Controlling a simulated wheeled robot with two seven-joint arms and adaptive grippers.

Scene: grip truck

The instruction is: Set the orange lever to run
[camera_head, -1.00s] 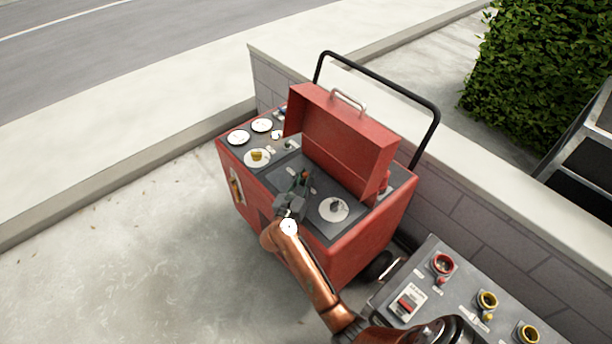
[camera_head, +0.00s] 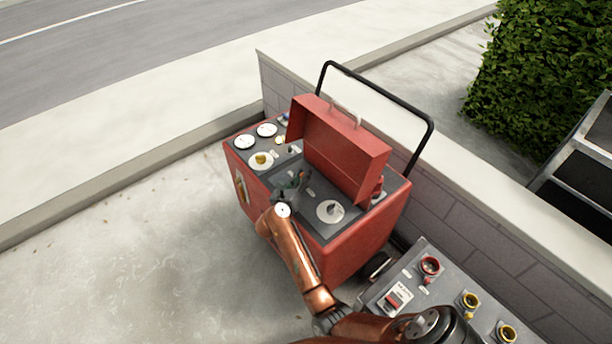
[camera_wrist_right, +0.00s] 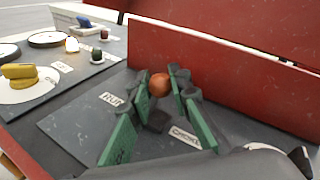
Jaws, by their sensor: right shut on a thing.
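The orange lever's round knob (camera_wrist_right: 160,86) shows in the right wrist view between the green-padded fingers of my right gripper (camera_wrist_right: 160,90). The gripper is shut on the knob. The lever's shaft below it is mostly hidden. On the dark panel, the RUN label (camera_wrist_right: 111,99) is to the left of the knob and the CHOKE label (camera_wrist_right: 185,136) is to the right and nearer. In the head view my right gripper (camera_head: 297,182) is over the panel in front of the raised red lid, and the knob cannot be made out. My left gripper is not in view.
The red lid (camera_head: 343,145) stands open behind the gripper. A white round dial (camera_head: 331,211) is to its right. Yellow (camera_head: 261,160) and white controls are to its left. A grey box with buttons (camera_head: 440,290) is at lower right. A low wall (camera_head: 465,205) runs behind.

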